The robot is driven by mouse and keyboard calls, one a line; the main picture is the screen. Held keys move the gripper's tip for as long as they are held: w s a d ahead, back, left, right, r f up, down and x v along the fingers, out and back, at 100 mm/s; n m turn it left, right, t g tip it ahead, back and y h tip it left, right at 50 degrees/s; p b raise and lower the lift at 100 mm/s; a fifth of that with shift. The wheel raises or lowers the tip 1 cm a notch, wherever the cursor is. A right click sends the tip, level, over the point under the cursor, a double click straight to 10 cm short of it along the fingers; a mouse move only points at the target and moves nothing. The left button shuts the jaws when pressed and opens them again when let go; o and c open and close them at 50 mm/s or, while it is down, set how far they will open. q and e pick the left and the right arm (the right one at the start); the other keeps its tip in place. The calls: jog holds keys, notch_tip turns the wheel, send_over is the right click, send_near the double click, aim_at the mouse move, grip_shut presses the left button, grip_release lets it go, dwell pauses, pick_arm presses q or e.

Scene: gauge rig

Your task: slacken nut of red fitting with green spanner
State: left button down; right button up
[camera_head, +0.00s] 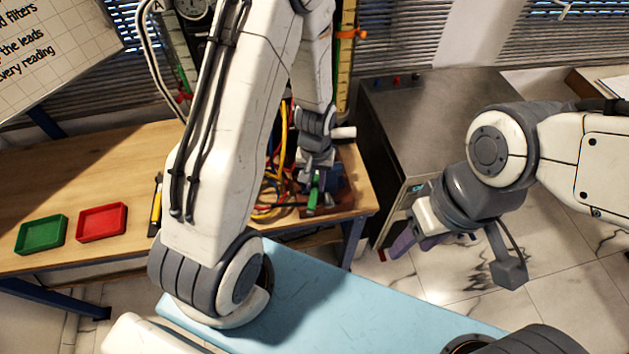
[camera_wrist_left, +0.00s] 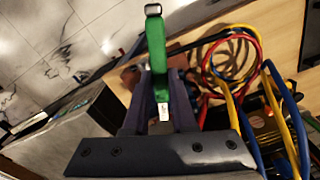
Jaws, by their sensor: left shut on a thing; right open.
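My left gripper (camera_head: 314,180) is shut on the green spanner (camera_head: 314,195), over the right end of the wooden bench. In the left wrist view the green spanner (camera_wrist_left: 156,45) stands out from between the dark fingers, with a metal end at its far tip and a pale tag near the fingers. My right gripper (camera_head: 418,242) is open and empty, in front of the grey cabinet and off the bench. I cannot make out the red fitting or its nut for certain; my left arm covers much of the rig behind it.
Red, yellow and blue cables (camera_wrist_left: 235,75) lie on the bench beside the left gripper. A green tray (camera_head: 41,234) and a red tray (camera_head: 102,222) sit at the left. A grey cabinet (camera_head: 430,115) stands right of the bench. A yellow-handled tool (camera_head: 156,208) lies by my left arm.

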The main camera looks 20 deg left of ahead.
aim_at(312, 203)
pick_arm(q)
jog(key=shift+w+d+n, duration=0.3)
jog(key=shift+d+n, duration=0.6)
jog(key=shift+d, duration=0.05)
dwell(0.6)
jog(key=shift+s+a+m, duration=0.25)
jog(key=shift+a+m, duration=0.65)
dwell(0.3)
jog(key=shift+s, duration=0.1)
jog(key=shift+s+d, duration=0.2)
jog(key=shift+s, duration=0.6)
jog(key=shift+s+d, duration=0.15)
jog(key=shift+s, duration=0.6)
jog(key=shift+s+d, duration=0.2)
jog(key=shift+s, duration=0.6)
jog(key=shift+r, duration=0.15)
jog(key=shift+r+p, duration=1.85)
jog(key=shift+r, duration=0.35)
jog(key=shift+f, duration=0.1)
